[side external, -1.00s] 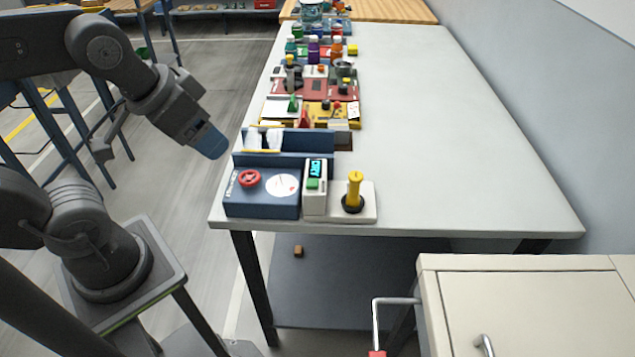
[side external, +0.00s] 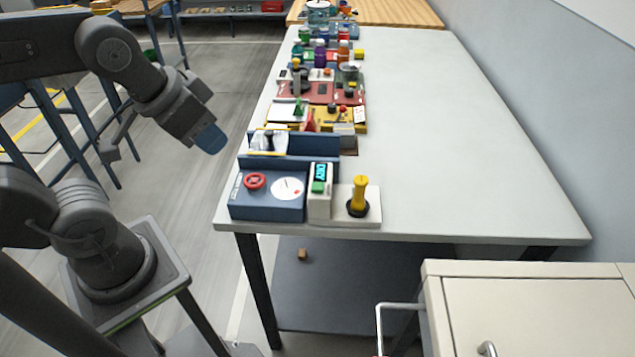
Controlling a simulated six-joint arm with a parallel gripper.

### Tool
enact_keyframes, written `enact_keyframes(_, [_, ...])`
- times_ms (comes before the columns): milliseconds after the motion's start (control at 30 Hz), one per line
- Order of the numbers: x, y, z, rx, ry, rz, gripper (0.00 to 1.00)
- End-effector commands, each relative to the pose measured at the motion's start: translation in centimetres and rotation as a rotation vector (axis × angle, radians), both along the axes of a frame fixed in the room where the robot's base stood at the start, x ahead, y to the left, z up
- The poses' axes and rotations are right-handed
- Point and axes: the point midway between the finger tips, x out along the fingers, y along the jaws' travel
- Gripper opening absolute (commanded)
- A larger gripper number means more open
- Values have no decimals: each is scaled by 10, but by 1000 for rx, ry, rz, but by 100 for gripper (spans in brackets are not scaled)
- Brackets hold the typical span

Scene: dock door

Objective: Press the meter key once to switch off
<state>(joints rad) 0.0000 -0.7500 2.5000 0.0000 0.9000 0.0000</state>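The meter (side external: 319,204) is a narrow white box near the front left of the table. It has a lit cyan display (side external: 321,171) at its top; the characters are too small to read surely. Its green key (side external: 318,187) sits below the display. My gripper (side external: 210,138) has a blue end and hangs above and left of the meter, by the table's left edge, apart from it and touching nothing I can see. Its fingers cannot be made out separately, so I cannot tell whether it is open.
A blue box (side external: 266,209) with a red handwheel and white dial stands left of the meter. A yellow lever (side external: 360,192) on a white base stands right. A blue tray (side external: 297,142) and several panels stand behind. The table's right side (side external: 460,150) is clear.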

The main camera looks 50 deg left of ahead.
Motion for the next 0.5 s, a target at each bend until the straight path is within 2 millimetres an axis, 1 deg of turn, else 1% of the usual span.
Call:
enact_keyframes(33, [0,0,0,0,0,0,18])
enact_keyframes(200, [0,0,0,0,0,0,1])
enact_keyframes(233, [0,0,0,0,0,0,0])
enact_keyframes(500, [0,0,0,0,0,0,0])
